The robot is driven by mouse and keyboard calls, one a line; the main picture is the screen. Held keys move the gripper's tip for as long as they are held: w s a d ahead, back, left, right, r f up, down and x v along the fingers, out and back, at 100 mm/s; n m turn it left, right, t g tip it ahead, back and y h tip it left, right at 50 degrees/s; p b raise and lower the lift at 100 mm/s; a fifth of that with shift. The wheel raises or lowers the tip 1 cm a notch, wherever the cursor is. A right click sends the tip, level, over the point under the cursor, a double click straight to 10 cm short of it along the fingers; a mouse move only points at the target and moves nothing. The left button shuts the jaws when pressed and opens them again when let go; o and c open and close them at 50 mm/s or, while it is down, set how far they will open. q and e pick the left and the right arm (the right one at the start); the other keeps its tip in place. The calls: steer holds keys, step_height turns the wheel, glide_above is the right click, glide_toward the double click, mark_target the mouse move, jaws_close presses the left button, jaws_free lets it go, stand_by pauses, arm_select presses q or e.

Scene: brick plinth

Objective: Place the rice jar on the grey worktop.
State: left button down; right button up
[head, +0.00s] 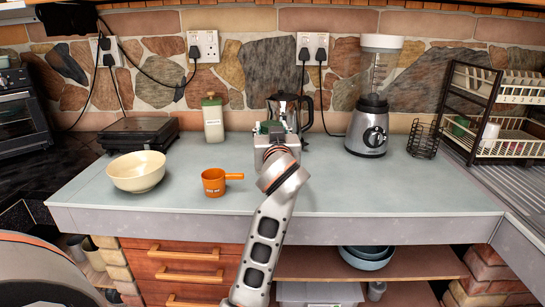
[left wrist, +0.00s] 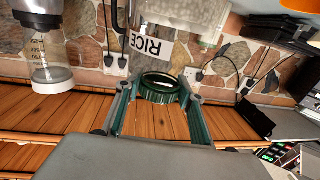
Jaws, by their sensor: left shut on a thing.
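The jar's dark green ring-shaped lid (left wrist: 160,88) lies between the two fingers. In the head view the gripper and wrist hide most of the jar. I cannot tell whether its base touches the worktop. My right gripper is not in view.
A cream bowl (head: 138,173), an orange cup (head: 214,182) and a cream canister (head: 213,119) stand to the left. The kettle (head: 306,112) is behind the gripper. A blender (head: 368,130) and dish rack (head: 510,148) are right. The front right worktop is clear.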

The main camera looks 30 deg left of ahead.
arm_select(q)
steer(key=shift+f+b, duration=0.6)
steer(key=shift+f, duration=2.8)
steer(key=c, duration=1.7)
jaws_free()
steer(key=shift+f, duration=0.2)
steer(key=o, duration=0.4)
steer(key=shift+r, duration=0.25)
steer(key=shift+s+f, duration=0.1)
